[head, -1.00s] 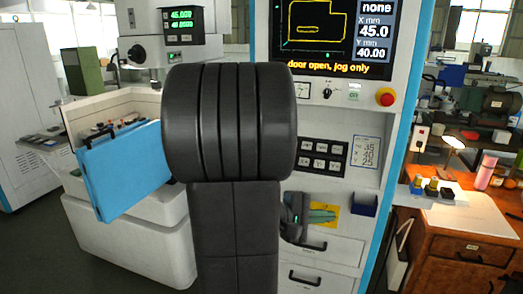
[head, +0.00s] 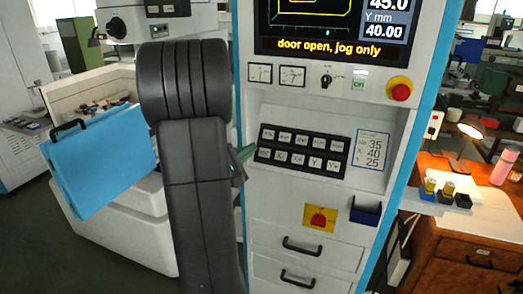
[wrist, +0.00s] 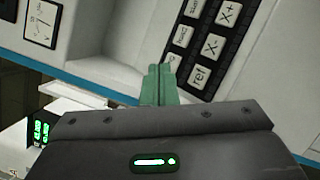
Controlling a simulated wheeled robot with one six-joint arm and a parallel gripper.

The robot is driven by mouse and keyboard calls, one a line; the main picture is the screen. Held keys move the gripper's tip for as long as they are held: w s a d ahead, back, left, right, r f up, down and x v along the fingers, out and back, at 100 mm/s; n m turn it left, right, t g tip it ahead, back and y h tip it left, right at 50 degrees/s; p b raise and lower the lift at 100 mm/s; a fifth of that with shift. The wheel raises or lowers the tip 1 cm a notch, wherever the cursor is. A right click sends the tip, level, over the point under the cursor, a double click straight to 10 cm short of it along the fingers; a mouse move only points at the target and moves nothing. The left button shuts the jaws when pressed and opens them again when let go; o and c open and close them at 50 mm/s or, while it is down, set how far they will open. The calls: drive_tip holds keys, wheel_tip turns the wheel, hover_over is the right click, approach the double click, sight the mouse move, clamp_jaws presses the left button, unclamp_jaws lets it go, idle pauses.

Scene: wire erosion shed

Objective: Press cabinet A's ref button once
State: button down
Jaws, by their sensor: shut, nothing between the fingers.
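The cabinet (head: 300,113) fills the right middle of the head view, with a black keypad (head: 303,152) of pale buttons in two rows. The ref button (wrist: 199,77) is readable in the wrist view, at the near end of its row beside X-; in the head view it is the left end of the lower row (head: 264,154). My gripper (head: 250,151) is shut and empty, its green fingertips just left of the keypad in the head view. In the wrist view the fingertips (wrist: 160,72) are left of ref and look apart from it. The gap's depth is unclear.
A red stop knob (head: 400,91) and a screen (head: 330,25) are above the keypad. A yellow plate with a red switch (head: 318,217), a blue bin (head: 364,210) and drawers are below. A blue open door (head: 100,165) stands left of my arm.

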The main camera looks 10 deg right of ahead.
sight(267, 149)
drive_tip(key=shift+w+d+f+b, duration=0.4)
drive_tip(key=shift+w+d+f, duration=0.3)
drive_tip(key=shift+w+f, duration=0.2)
drive_tip(key=shift+w+d+f+b, duration=0.4)
drive_tip(key=shift+w+d+f, duration=0.25)
drive_tip(key=shift+w+f, duration=0.3)
drive_tip(key=shift+w+d+f+b, duration=0.4)
drive_tip(key=shift+w+d+f, duration=0.35)
drive_tip(key=shift+w, duration=0.3)
drive_tip(key=shift+w+f+b, duration=0.15)
drive_tip(key=shift+f+b, duration=0.15)
drive_tip(key=shift+b, duration=0.35)
drive_tip(key=shift+w+d+r, duration=0.1)
drive_tip(key=shift+w+d+f+b, duration=0.2)
drive_tip(key=shift+w+f+b, duration=0.1)
drive_tip(key=shift+b, duration=0.4)
idle(0.5)
idle(0.3)
drive_tip(key=shift+s+a+r, duration=0.35)
drive_tip(key=shift+s+r, duration=0.2)
drive_tip(key=shift+s, duration=0.05)
